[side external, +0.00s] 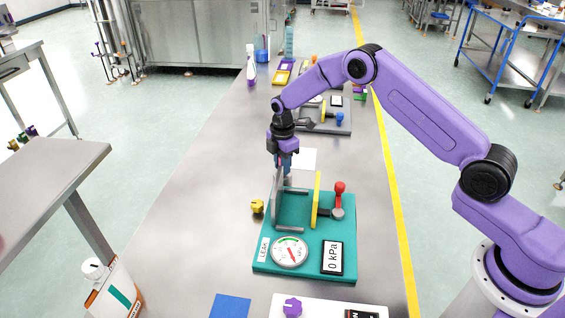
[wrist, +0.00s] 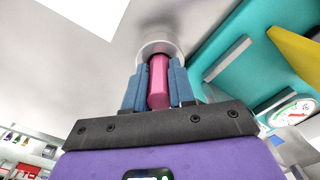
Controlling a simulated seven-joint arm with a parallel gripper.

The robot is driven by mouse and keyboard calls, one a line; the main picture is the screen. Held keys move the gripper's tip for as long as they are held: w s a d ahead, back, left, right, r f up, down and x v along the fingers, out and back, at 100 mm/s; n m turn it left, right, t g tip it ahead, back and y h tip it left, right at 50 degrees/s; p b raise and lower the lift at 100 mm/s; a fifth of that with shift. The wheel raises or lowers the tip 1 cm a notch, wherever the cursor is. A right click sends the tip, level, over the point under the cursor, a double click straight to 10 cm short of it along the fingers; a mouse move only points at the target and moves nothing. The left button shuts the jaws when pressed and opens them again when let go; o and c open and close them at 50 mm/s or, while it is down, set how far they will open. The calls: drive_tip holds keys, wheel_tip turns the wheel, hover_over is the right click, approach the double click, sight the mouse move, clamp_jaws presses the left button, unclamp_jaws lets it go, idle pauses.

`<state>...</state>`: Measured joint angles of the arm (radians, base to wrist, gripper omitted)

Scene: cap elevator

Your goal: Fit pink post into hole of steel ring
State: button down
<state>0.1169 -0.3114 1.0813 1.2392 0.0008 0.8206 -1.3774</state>
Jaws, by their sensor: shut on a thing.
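My gripper (wrist: 157,82) is shut on the pink post (wrist: 158,85), which lies between its two blue fingers. In the wrist view a pale grey, round ring-like piece (wrist: 161,38) sits right at the far end of the post. It looks like the steel ring, but I cannot tell whether the post's tip is inside its hole or only in front of it. In the side external view my gripper (side external: 283,163) points down just behind the teal board's far left corner. The fingers hide most of the post there.
The teal board (side external: 322,222) carries an upright grey plate (side external: 278,200), a yellow plate (side external: 317,200), a red-knobbed lever (side external: 340,188), a gauge (side external: 290,251) and a 0 kPa display (side external: 332,257). A yellow knob (side external: 257,206) is at its left. The steel table is clear further left.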

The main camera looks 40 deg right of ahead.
drive_tip(key=shift+f, duration=0.55)
drive_tip(key=c, duration=0.9)
unclamp_jaws()
drive_tip(key=shift+o, duration=0.2)
drive_tip(key=shift+s+f, duration=0.15)
drive_tip(key=shift+s, duration=0.1)
drive_tip(key=shift+w+r, duration=0.2)
drive_tip(key=shift+r, duration=3.5)
